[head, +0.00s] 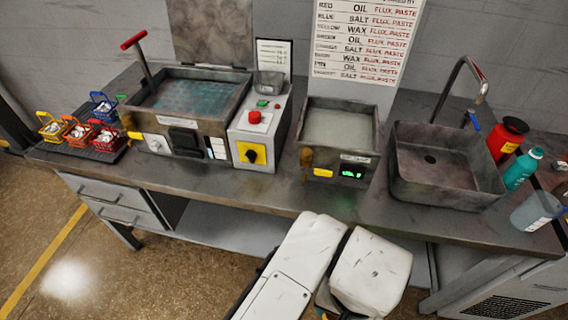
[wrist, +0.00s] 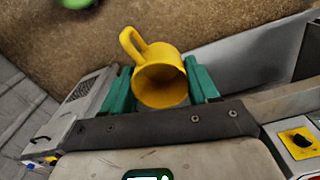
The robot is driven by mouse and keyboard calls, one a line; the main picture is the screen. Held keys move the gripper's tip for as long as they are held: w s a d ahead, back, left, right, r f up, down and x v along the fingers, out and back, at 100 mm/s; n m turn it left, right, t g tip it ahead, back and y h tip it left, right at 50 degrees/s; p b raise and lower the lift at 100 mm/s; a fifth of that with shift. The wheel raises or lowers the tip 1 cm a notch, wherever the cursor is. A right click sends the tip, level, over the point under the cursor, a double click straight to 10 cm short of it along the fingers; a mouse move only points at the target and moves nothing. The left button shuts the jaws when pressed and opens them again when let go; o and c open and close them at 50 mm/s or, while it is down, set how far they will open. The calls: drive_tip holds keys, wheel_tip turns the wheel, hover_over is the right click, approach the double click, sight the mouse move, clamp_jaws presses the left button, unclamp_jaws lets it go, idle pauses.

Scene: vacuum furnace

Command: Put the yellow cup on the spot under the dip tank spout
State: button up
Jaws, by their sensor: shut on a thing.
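The yellow cup (wrist: 160,86) is between the two green fingers of my gripper (wrist: 161,84) in the wrist view. My gripper is shut on it. Its open mouth faces the wrist camera and its handle points to the upper left. My gripper and the cup cannot be made out in the head view. A grey tank with pale contents (head: 338,127) stands mid-bench, with a small yellow part (head: 323,172) low on its front. A larger tank with teal contents (head: 190,98) stands left of it. I cannot tell which is the dip tank, and no marked spot shows.
A sink (head: 445,165), red container (head: 508,138), teal bottle (head: 522,168) and clear jug (head: 536,212) are at right. Several small baskets (head: 76,134) sit at far left. The bench's front strip (head: 225,188) is clear.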

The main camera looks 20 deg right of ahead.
drive_tip(key=w+d+f+n+b, duration=0.1)
drive_tip(key=w+f+n, duration=0.4)
drive_tip(key=w+f, duration=0.3)
drive_tip(key=w, duration=0.3)
drive_tip(key=shift+w+d+f+b, duration=0.2)
drive_tip(key=shift+d+f+b, duration=0.15)
drive_tip(key=shift+d+b, duration=0.05)
drive_tip(key=w+f+n, duration=0.1)
drive_tip(key=w+f, duration=0.1)
drive_tip(key=f, duration=0.1)
drive_tip(key=w+d+f+n+b, duration=0.1)
drive_tip(key=w+f+n, duration=0.2)
drive_tip(key=w+f, duration=0.1)
drive_tip(key=f, duration=0.1)
drive_tip(key=shift+w+d+f+n, duration=0.2)
drive_tip(key=shift+d+f+n, duration=0.05)
drive_tip(key=shift+f+n, duration=0.1)
drive_tip(key=shift+d, duration=0.2)
drive_tip(key=shift+a, duration=0.15)
